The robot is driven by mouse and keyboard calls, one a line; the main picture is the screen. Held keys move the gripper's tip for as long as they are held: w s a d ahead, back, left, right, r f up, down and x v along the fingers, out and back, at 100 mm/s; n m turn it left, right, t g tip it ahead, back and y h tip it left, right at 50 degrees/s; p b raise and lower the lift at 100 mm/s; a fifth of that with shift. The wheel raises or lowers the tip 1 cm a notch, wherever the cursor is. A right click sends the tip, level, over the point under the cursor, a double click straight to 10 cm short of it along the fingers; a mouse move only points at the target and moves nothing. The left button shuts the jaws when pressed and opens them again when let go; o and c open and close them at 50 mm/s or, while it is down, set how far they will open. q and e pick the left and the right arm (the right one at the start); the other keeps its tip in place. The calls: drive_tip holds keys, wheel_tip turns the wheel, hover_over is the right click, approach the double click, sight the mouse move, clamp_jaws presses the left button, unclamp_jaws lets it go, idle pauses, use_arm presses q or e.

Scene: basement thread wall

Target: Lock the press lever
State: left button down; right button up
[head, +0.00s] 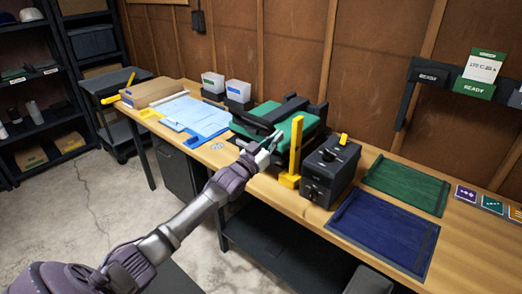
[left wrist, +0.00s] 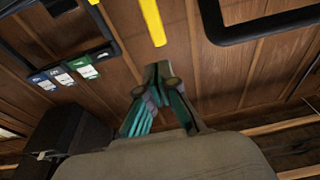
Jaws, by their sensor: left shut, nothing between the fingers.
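The press (head: 268,122) has a green pad and a black frame and stands on the workbench. A tall yellow lever (head: 296,146) stands upright at its right front side, on a yellow base. My left gripper (head: 274,142) is in front of the press, just left of the lever, shut and empty. In the left wrist view the gripper's fingertips (left wrist: 158,70) are together, and the yellow lever (left wrist: 152,20) shows beyond them, with a visible gap. A dark frame part (left wrist: 265,22) is at the upper right there. My right gripper is not in view.
A black control box (head: 330,170) with a yellow switch stands right of the lever. Green (head: 408,184) and blue (head: 384,232) mats lie farther right. Blue sheets (head: 196,118) and a cardboard box (head: 150,92) are left. A shelf rack (head: 38,100) stands at far left.

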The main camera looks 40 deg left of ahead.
use_arm(q)
drive_tip(key=r+v, duration=0.1)
drive_tip(key=v, duration=0.5)
drive_tip(key=shift+s+b, duration=0.2)
drive_tip(key=shift+b, duration=0.2)
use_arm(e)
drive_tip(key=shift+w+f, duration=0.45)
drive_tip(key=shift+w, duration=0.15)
use_arm(q)
drive_tip(key=shift+f, duration=0.15)
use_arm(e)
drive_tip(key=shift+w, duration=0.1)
